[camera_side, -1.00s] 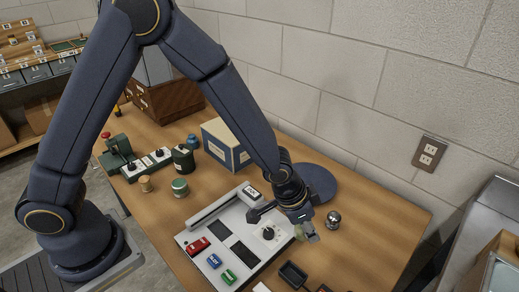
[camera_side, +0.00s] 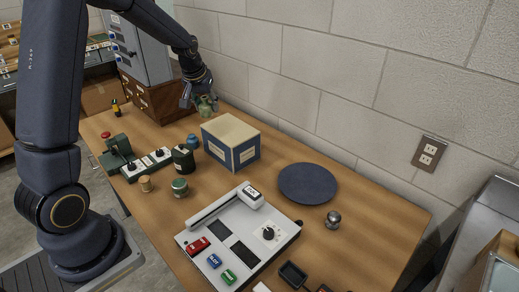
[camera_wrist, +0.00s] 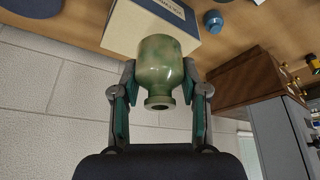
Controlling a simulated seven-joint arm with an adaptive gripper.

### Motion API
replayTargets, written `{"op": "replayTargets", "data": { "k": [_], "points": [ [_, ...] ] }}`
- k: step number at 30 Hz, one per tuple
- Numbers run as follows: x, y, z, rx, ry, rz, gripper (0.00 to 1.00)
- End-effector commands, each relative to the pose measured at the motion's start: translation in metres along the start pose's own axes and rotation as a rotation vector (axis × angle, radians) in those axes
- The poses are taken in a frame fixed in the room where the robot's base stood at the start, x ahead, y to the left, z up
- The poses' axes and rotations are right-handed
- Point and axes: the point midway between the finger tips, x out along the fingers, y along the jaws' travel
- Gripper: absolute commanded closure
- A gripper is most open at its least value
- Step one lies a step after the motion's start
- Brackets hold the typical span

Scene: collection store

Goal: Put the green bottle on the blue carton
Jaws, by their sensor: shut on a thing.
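My gripper (camera_side: 197,97) is shut on the green bottle (camera_side: 205,105), a mottled green bottle with a short neck. In the wrist view the bottle (camera_wrist: 161,68) sits between the two fingers (camera_wrist: 160,95), its neck and mouth pointing toward the wrist. The blue carton (camera_side: 231,140), a box with blue sides, white labels and a tan top, stands on the table. In the side view the bottle is held up behind the carton's far left corner, near the wooden cabinet. The carton also shows in the wrist view (camera_wrist: 118,30), beyond the bottle. Whether they touch cannot be told.
A wooden drawer cabinet (camera_side: 150,98) stands behind left of the carton. The wall (camera_side: 300,60) runs behind.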

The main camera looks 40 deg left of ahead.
Motion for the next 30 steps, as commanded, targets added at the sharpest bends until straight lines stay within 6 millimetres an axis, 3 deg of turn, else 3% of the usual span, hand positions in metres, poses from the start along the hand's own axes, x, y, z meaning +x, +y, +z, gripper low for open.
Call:
{"op": "replayTargets", "data": {
  "k": [5,13,18,27,30],
  "points": [
    [0.020,-0.003,-0.018,-0.016,-0.001,-0.007,0.94],
    [0.078,0.014,-0.070,-0.014,-0.001,-0.007,0.94],
    [0.118,0.021,-0.080,-0.014,-0.002,-0.006,0.94],
    [0.145,0.025,-0.088,-0.013,0.000,-0.006,0.94],
    [0.159,0.025,-0.082,-0.013,-0.003,-0.007,0.94]
  ]
}}
